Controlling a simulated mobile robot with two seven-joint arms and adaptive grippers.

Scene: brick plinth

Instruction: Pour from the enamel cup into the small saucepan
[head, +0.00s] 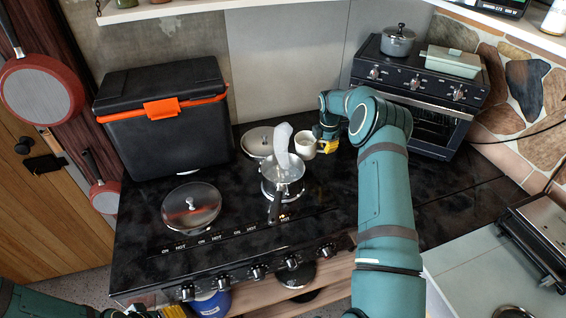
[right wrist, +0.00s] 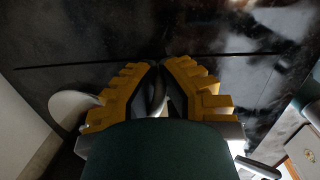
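The white enamel cup (head: 303,146) looks upright at the back of the black stove top, just right of the small saucepan. My right gripper (head: 325,144) is at the cup's right side. In the right wrist view, its yellow fingers (right wrist: 158,82) close around a thin pale piece, which looks like the cup handle; a white rounded part of the cup (right wrist: 70,106) shows at left. I cannot tell if the cup touches the surface. The small saucepan (head: 284,188) stands on the stove, handle towards the front, with a pale upright shape above it. My left gripper (head: 138,308) barely shows at the bottom edge.
A round lid (head: 257,140) lies behind the saucepan. A glass-lidded pan (head: 191,208) stands to its left. A black cooler box (head: 165,118) fills the back left. A small oven (head: 420,95) stands at the back right. The stove front right is clear.

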